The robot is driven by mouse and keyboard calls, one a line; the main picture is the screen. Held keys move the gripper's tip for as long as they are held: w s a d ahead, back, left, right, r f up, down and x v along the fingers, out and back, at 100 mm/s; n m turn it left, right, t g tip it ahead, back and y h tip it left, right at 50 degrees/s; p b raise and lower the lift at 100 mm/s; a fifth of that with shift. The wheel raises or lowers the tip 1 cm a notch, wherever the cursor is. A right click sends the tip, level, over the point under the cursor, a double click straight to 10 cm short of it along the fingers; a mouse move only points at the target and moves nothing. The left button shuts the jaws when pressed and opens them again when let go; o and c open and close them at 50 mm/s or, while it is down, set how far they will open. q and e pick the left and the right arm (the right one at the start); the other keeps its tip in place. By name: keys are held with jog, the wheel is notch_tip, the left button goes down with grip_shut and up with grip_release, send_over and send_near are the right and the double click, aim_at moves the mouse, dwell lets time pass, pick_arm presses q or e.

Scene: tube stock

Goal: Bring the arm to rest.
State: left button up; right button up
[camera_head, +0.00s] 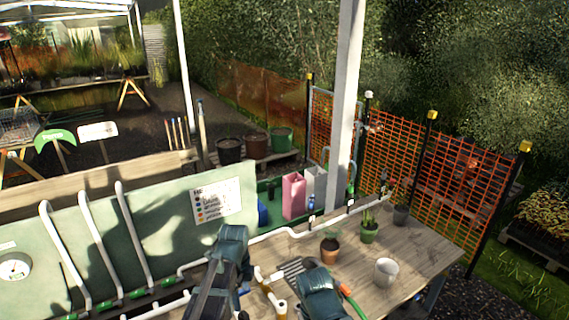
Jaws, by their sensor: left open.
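My left arm rises from the bottom centre, dark teal and grey, in front of the green board. My left gripper (243,288) is small and partly hidden beside the arm's bent end. It is open, and I see nothing held in it. My right arm shows as a dark teal link at the bottom centre, over the wooden table (415,262). Its fingers do not show. Short tan and white tube pieces (268,284) are between the two arms.
A pink container (293,196) stands behind. White pipes (131,232) run along the green board (170,225). The table's right front is clear.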

pick_arm(q)
jog(key=s+d+f+n+y+b, duration=0.1)
jog(key=s+d+f+n+b, duration=0.9)
jog(key=n, duration=0.6)
jog(key=s+f+b, duration=0.1)
jog(key=s+f, duration=0.1)
jog(key=s, duration=0.1)
jog(key=shift+s+f+b, duration=0.2)
jog(key=shift+s+b, duration=0.15)
